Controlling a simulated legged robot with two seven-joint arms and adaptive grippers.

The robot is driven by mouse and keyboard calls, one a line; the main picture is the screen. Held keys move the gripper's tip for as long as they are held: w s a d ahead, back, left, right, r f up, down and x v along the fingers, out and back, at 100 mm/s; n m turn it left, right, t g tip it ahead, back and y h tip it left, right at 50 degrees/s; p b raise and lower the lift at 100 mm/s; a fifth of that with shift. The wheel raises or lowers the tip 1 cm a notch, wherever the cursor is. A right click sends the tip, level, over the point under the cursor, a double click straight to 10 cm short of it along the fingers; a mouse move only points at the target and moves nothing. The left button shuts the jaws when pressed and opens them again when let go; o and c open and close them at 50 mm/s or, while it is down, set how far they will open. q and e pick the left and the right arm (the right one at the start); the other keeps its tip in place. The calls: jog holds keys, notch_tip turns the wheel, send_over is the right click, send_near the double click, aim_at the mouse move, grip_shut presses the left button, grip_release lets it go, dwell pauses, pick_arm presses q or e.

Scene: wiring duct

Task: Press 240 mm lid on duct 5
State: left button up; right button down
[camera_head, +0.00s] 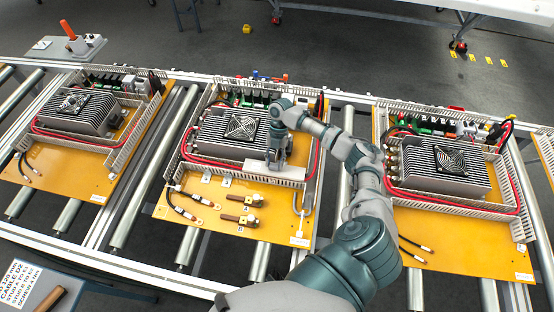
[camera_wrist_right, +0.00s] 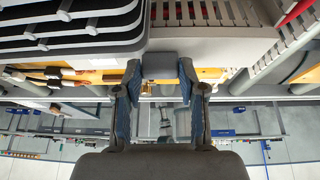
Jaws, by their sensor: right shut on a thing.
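My right gripper (camera_head: 274,164) reaches down over the middle orange panel (camera_head: 180,228), just in front of the black-finned unit (camera_head: 232,130). It is shut on a plain light-grey lid (camera_head: 290,173), which lies lengthwise across the picture. In the right wrist view the fingers (camera_wrist_right: 160,92) stand on both sides of a dark grey block, and the pale lid (camera_wrist_right: 215,52) spreads behind them. Slotted grey wiring duct (camera_head: 215,203) runs along the panel's front and sides. I cannot tell which duct is number 5, or whether the lid touches a duct. My left gripper is not in view.
Similar panels stand left (camera_head: 60,170) and right (camera_head: 460,240) on the roller conveyor. A red cable (camera_head: 317,150) loops close to the lid's right end. Cable lugs and copper-coloured parts (camera_head: 240,219) lie in front. A labelled board (camera_head: 28,285) is at lower left.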

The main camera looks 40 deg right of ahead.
jog(key=shift+a+r, duration=0.2)
jog(key=shift+a, duration=0.5)
jog(key=shift+a+p, duration=0.35)
jog(key=shift+p, duration=0.05)
jog(key=shift+d+f, duration=0.2)
jog(key=shift+d, duration=0.25)
jog(key=shift+d+f, duration=0.1)
jog(key=shift+d, duration=0.1)
jog(key=shift+a, duration=0.1)
jog(key=shift+a+r, duration=0.2)
jog(key=shift+a, duration=0.15)
jog(key=shift+d, duration=0.15)
jog(key=shift+d+f, duration=0.15)
jog(key=shift+d, duration=0.35)
jog(key=shift+f, duration=0.1)
jog(key=shift+a+f, duration=0.15)
jog(key=shift+a, duration=0.1)
jog(key=shift+a+f+b, duration=0.1)
jog(key=shift+f+b, duration=0.15)
jog(key=shift+b, duration=0.05)
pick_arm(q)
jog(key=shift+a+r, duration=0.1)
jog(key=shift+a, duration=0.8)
